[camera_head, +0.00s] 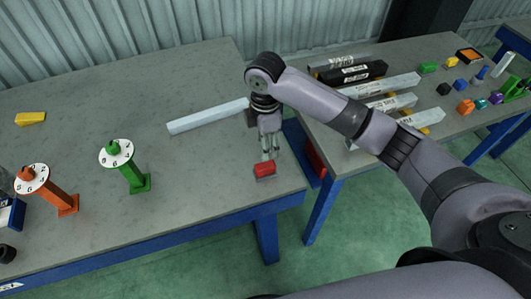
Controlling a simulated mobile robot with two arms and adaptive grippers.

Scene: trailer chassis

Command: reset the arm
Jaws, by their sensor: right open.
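My right arm comes in from the right and bends down at the wrist over the left table (215,190). Its gripper (270,155) points downward and is open, just above and behind a small red block (265,169). I cannot tell whether the fingertips touch the block. The red block lies near the table's right front corner. A long pale grey bar (207,116) lies behind it, with its right end close to my wrist. My left gripper is not in view.
A green post (132,172) and an orange post (62,199), each with a numbered disc, stand on the left table. A yellow block (30,118) lies behind them. The right table (331,147) holds labelled bars and several small coloured parts. A gap separates the tables.

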